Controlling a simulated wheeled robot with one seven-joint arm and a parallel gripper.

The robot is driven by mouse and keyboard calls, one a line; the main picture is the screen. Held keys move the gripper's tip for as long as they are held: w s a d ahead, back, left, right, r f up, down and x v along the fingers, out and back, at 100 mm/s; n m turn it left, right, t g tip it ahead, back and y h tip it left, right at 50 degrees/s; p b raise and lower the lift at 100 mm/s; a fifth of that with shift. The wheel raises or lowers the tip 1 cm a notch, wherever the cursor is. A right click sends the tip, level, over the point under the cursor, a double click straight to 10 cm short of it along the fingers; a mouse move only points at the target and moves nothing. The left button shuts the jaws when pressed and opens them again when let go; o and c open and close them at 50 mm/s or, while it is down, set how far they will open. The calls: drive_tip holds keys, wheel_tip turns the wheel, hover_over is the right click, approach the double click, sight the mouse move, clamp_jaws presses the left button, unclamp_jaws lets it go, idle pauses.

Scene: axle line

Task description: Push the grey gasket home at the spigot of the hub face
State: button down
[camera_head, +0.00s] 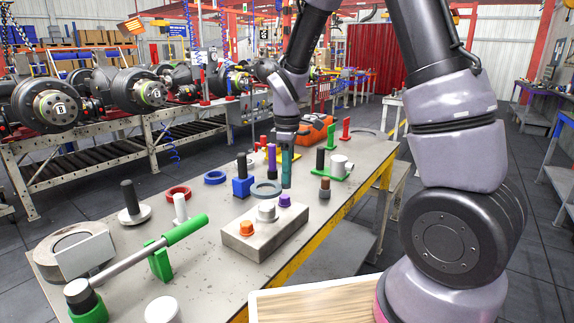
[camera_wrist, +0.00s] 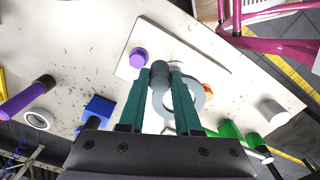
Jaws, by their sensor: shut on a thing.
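My gripper (camera_head: 287,182) has teal fingers pointing down above the back of the pale block that seems to be the hub face (camera_head: 260,247). In the wrist view the gripper (camera_wrist: 160,74) is shut on a dark grey stub, which seems to belong to the grey gasket. The gasket ring (camera_head: 266,188) extends to the left of the fingers in the head view; it also shows in the wrist view (camera_wrist: 199,97), partly behind the right finger. The block bears an orange cap (camera_head: 246,228), a light grey spigot (camera_head: 266,211) and a purple cap (camera_head: 285,201). The ring appears above and apart from the spigot.
A blue block with a dark handle (camera_head: 241,187) stands left of the ring. Blue (camera_head: 215,177) and red rings (camera_head: 178,193) lie farther left. A green-handled tool (camera_head: 186,229) is at front left.

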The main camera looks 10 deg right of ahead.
sight(287, 187)
drive_tip(key=shift+f, duration=1.55)
drive_tip(key=shift+f, duration=0.15)
drive_tip(key=shift+f, duration=2)
drive_tip(key=shift+f, duration=0.1)
drive_tip(key=c, duration=0.5)
unclamp_jaws()
wheel_tip(287, 187, up, 11)
drive_tip(key=shift+f, duration=0.1)
